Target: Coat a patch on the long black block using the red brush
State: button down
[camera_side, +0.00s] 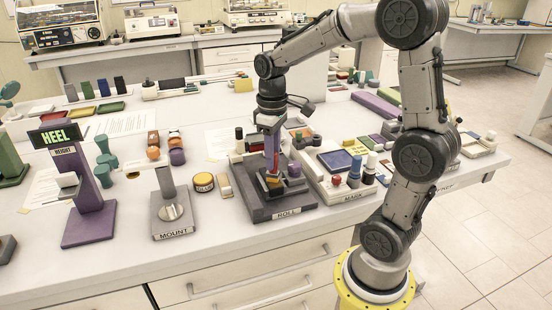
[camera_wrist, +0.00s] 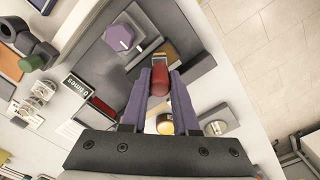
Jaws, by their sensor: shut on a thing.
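My gripper (camera_side: 272,165) points down over the dark grey fixture labelled ROLL (camera_side: 285,212). In the wrist view its purple fingers (camera_wrist: 160,82) are shut on the red brush (camera_wrist: 160,80), with the red handle between them. The brush's grey and tan end points up the picture, over the fixture; whether it touches anything there is unclear. A long black block (camera_side: 172,84) lies at the back left of the table in the side view, away from my gripper. Dark block-like parts of the fixture lie near the brush; I cannot tell whether one is the task's block.
A purple six-sided knob (camera_wrist: 119,38) stands on the fixture beside the brush. A tray with a blue pad (camera_side: 340,160) and several small bottles is close on the right. The MOUNT stand (camera_side: 172,215) and a yellow-labelled round tin (camera_side: 203,182) are left. Bare table lies along the front.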

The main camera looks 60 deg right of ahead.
jog(key=shift+w+d, duration=2.4)
jog(key=shift+s+a, duration=3.55)
jog(key=shift+s, duration=0.05)
notch_tip(320, 180, up, 8)
jog(key=shift+f, duration=0.15)
